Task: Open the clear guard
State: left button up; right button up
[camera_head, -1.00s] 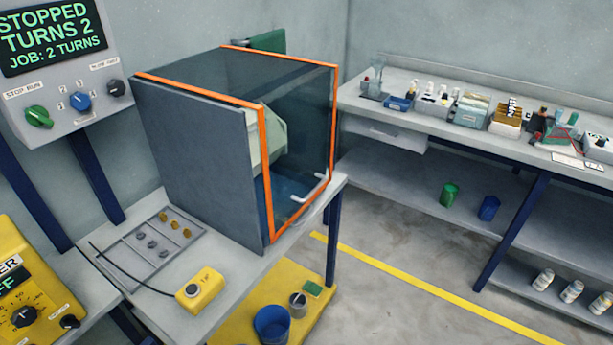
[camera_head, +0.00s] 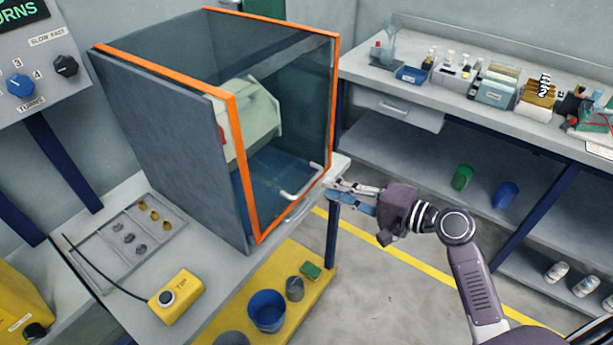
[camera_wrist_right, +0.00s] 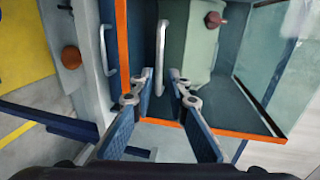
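The clear guard (camera_head: 308,110) is a see-through panel in an orange frame (camera_head: 246,170) on a grey box-shaped enclosure, and it is closed. Its pale bar handle (camera_head: 309,185) is low on the front; it also shows in the right wrist view (camera_wrist_right: 162,40). My right gripper (camera_head: 331,188) is just right of the handle in the head view. In the right wrist view its two fingers (camera_wrist_right: 161,71) are apart, with the handle's near end appearing between them. I cannot tell whether they touch it. My left gripper is not in view.
A second handle (camera_wrist_right: 106,50) lies beside the guard handle in the wrist view. A yellow button box (camera_head: 177,296) and a parts tray (camera_head: 95,245) lie on the bench. A blue bucket (camera_head: 267,310) stands below. A shelved workbench (camera_head: 440,185) is at right.

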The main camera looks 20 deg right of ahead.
aim_at(310, 181)
jog(key=p+x, duration=0.1)
jog(key=x, duration=0.6)
jog(key=shift+a, duration=0.1)
jog(key=shift+c, duration=0.3)
jog(key=shift+f, duration=0.1)
grip_shut()
